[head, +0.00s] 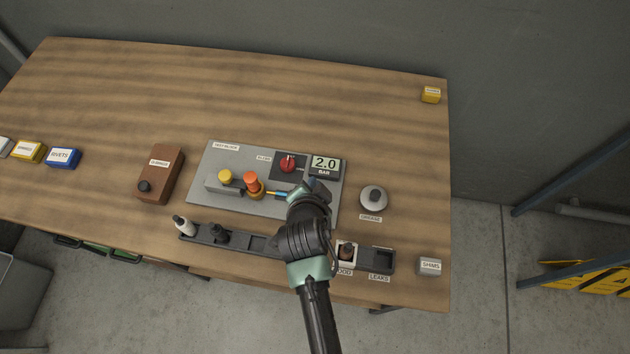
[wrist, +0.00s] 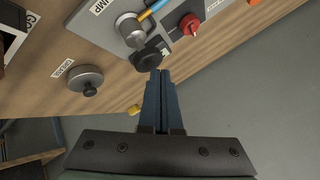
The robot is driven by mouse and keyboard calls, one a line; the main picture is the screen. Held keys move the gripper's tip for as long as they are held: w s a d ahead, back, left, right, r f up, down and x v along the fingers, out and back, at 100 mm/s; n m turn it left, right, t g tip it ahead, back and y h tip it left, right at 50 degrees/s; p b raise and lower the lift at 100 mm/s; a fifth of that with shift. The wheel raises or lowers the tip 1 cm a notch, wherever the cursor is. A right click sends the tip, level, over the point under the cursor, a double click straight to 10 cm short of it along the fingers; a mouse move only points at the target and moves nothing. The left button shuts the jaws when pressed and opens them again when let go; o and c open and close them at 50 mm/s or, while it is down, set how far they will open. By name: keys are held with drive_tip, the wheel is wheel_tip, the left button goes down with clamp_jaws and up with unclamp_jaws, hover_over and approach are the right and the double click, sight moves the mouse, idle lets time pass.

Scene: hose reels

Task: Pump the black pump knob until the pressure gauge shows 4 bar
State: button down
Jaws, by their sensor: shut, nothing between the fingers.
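The pressure gauge (head: 325,164) on the grey test block (head: 215,165) reads 2.0 bar in the head view. The black pump knob (wrist: 149,56) shows in the wrist view at the end of a grey cylinder (wrist: 130,27), beside a partly cropped pump label. My gripper's blue fingers (wrist: 160,73) are shut and empty, with their tips at the knob's edge; I cannot tell whether they touch it. In the head view my gripper (head: 312,186) is over the block's right part, just below the gauge, and the pump knob is hidden behind it.
A red valve knob (head: 287,162) is left of the gauge. Orange (head: 251,178) and yellow (head: 225,176) fittings stand farther left. A grease tin (head: 373,194) stands right of the block. A dark tray (head: 262,244) runs along the front.

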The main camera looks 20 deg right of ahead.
drive_tip(key=shift+r, duration=0.35)
wheel_tip(320, 180, up, 5)
drive_tip(key=p, duration=0.4)
drive_tip(key=shift+r+p, duration=0.1)
drive_tip(key=shift+p, duration=0.25)
idle(3.1)
